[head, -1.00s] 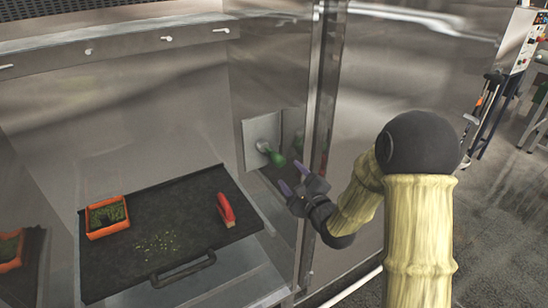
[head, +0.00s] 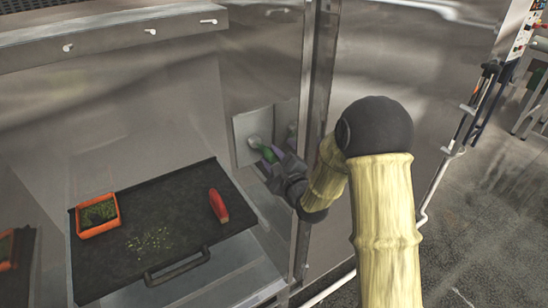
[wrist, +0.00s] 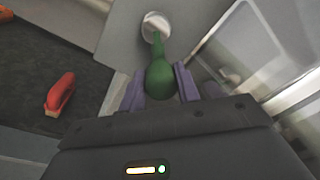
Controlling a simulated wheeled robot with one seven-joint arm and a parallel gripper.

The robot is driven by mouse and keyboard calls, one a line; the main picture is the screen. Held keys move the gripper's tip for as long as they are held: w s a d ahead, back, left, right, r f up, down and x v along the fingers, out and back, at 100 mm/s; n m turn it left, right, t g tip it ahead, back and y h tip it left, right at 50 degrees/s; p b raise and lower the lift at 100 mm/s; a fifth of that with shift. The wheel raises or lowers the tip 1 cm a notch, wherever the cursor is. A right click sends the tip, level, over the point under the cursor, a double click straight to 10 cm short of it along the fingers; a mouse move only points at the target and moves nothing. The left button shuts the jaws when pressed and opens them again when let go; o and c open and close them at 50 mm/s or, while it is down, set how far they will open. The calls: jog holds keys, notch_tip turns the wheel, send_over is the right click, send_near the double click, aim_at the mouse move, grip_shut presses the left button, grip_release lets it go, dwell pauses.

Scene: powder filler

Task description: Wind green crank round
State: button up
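The green crank (head: 267,153) has a rounded knob handle and sits on a pale square plate (head: 243,151) on the machine's inner side wall. My gripper (head: 266,162) is at the crank, with its purple fingers on both sides of the knob. The crank's stem runs up to a round metal boss (wrist: 155,27) on the plate.
A dark tray (head: 180,235) with a handle stands left of the crank. It bears an orange box (head: 98,228) of green stuff, a red-handled brush (head: 218,206) and scattered grains (head: 150,240). The cabinet's upright edge (head: 312,130) is close to my wrist.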

jog(key=shift+a, duration=0.15)
jog(key=shift+c, duration=0.8)
jog(key=shift+b, duration=0.3)
jog(key=n+b, duration=0.2)
jog(key=d+r+n+b, duration=0.1)
jog(key=n+b, duration=0.1)
jog(key=shift+w+d, duration=0.1)
jog(key=shift+w, duration=0.25)
jog(key=shift+w+d+r+n+y+b, duration=0.1)
jog(key=shift+r+n+y+b, duration=0.25)
jog(key=shift+n+b, duration=0.65)
jog(key=shift+r+n+b, duration=0.45)
jog(key=shift+r+n, duration=0.1)
jog(key=shift+n, duration=0.45)
